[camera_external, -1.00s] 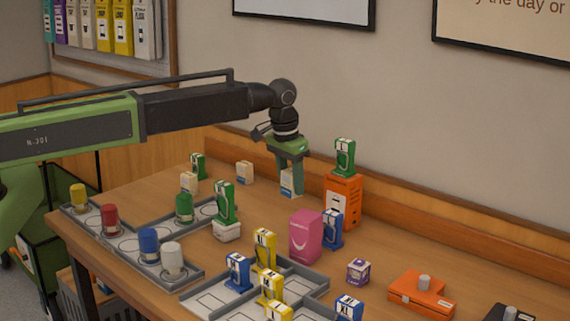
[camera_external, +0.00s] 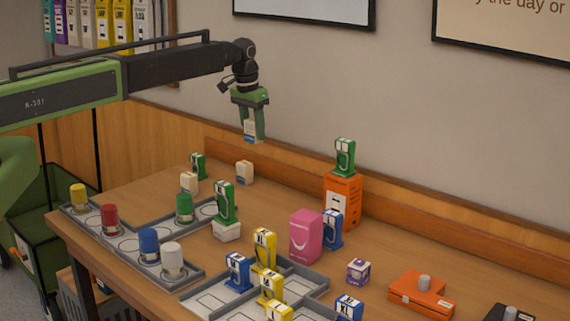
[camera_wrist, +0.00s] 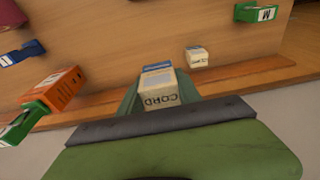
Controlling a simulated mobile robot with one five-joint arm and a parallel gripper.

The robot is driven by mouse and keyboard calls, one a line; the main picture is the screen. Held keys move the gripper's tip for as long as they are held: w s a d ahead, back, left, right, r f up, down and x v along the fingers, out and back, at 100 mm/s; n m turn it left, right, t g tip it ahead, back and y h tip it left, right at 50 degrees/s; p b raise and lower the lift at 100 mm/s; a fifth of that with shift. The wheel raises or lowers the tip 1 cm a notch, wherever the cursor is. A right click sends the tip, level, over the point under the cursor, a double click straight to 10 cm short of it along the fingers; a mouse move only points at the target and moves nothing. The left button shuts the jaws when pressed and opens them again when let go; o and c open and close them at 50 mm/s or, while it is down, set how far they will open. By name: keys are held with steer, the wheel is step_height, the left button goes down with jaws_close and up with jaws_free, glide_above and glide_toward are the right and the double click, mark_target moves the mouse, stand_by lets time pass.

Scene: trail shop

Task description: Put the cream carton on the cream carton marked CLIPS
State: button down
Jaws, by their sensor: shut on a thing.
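My gripper (camera_external: 252,118) is shut on a cream carton (camera_external: 250,130) and holds it in the air, well above the back of the table. In the wrist view this held carton (camera_wrist: 158,90) reads CORD and has a blue end; green fingers stand on both sides of it. Another cream carton (camera_external: 244,172) stands on the table below the held one, near the wall. It also shows in the wrist view (camera_wrist: 196,58), with dark lettering too small to read surely. A further cream carton (camera_external: 189,183) stands to its left. I cannot tell which one is marked CLIPS.
A green item (camera_external: 198,165) stands behind the left carton. An orange box (camera_external: 342,200) with a green item on top, a pink box (camera_external: 305,236) and a blue item stand to the right. Grey trays with coloured pieces fill the front. The wall runs close behind.

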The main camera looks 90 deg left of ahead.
steer(key=b, duration=0.6)
glide_above(244, 162)
steer(key=f, duration=0.6)
steer(key=shift+s+d+f, duration=0.2)
steer(key=shift+d+f, duration=0.1)
steer(key=shift+f, duration=0.1)
step_height(244, 162, down, 4)
steer(key=b, duration=0.4)
steer(key=shift+f, duration=0.2)
steer(key=c, duration=0.8)
jaws_free()
steer(key=shift+r, duration=0.1)
steer(key=shift+c, duration=0.2)
steer(key=shift+r, duration=0.1)
step_height(244, 162, up, 12)
steer(key=s+d+p, duration=0.1)
steer(key=p, duration=1.1)
steer(key=shift+s+d, duration=0.15)
steer(key=shift+d, duration=0.05)
